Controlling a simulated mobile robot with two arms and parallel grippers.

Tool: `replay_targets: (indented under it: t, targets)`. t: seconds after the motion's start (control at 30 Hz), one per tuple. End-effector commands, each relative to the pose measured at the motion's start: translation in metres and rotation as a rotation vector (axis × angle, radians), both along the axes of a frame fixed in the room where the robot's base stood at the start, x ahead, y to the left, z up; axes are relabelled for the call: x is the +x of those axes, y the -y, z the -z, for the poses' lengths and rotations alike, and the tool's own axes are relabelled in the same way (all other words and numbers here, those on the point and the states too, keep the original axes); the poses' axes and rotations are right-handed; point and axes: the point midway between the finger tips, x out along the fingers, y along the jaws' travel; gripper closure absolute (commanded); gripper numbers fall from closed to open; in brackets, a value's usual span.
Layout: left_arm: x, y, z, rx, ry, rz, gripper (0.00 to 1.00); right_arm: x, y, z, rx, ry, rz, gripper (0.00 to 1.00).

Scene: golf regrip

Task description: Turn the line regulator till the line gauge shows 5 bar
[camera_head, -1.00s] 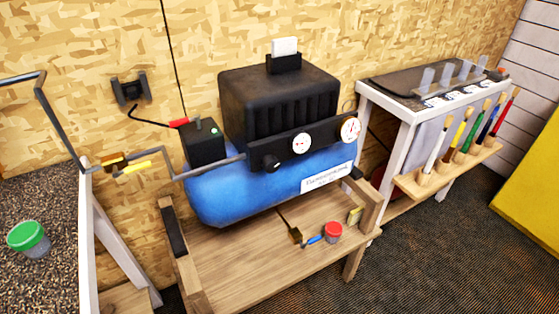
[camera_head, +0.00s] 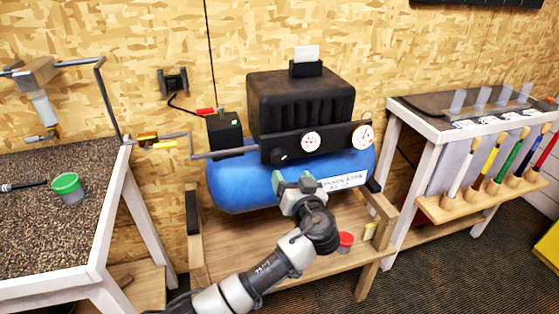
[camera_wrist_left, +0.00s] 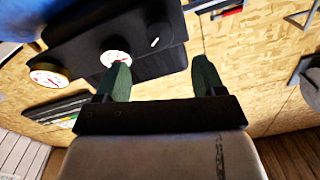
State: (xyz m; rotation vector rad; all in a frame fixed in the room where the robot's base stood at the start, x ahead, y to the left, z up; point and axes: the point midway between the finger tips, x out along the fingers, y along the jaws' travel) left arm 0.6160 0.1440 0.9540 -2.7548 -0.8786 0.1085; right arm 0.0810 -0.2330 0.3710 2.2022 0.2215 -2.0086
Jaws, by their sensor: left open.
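The blue compressor (camera_head: 235,185) carries a black panel (camera_head: 335,137) on its front. A black knob (camera_head: 279,157), likely the line regulator, sits at the panel's left end; it also shows in the left wrist view (camera_wrist_left: 155,40). A small white gauge (camera_head: 311,141) is right of it, and a larger gauge (camera_head: 362,137) is at the panel's right end. Both gauges (camera_wrist_left: 114,58) (camera_wrist_left: 48,75) show in the left wrist view, too small to read. My left gripper (camera_head: 295,183) is open and empty, below the panel in the picture and apart from the knob. My right gripper is not in view.
A pipe (camera_head: 220,153) runs left from the panel. A gravelly-topped bench (camera_head: 40,215) with a green-lidded cup (camera_head: 68,187) stands left. A red-lidded pot (camera_head: 345,241) sits on the wooden stand (camera_head: 225,240). A brush rack (camera_head: 470,205) is at right.

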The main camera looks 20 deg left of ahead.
Motion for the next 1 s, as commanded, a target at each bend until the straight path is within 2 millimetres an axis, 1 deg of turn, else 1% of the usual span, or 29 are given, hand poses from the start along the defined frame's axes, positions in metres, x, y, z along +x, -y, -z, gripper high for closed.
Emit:
replay_targets:
  t: [0.1,0.3,0.5,0.63,0.87,0.9,0.97,1.0]
  targets:
    - [0.019,-0.014,-0.003,0.004,-0.001,-0.003,0.31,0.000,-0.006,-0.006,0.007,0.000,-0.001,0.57]
    - [0.050,-0.036,-0.002,0.003,-0.003,-0.002,0.31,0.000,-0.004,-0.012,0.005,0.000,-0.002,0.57]
    - [0.070,-0.050,0.000,0.001,-0.004,0.000,0.31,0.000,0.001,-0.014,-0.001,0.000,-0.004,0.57]
    - [0.075,-0.054,0.000,0.001,-0.004,0.000,0.31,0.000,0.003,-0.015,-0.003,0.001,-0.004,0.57]
    - [0.075,-0.054,0.001,-0.001,-0.005,0.001,0.31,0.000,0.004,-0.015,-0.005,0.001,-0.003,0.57]
    - [0.075,-0.054,0.001,-0.001,-0.005,0.001,0.32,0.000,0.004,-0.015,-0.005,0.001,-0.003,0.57]
    - [0.075,-0.054,0.001,-0.001,-0.005,0.001,0.41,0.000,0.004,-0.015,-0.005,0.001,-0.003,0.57]
    - [0.075,-0.054,0.001,-0.001,-0.005,0.001,0.47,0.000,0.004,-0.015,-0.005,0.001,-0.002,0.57]
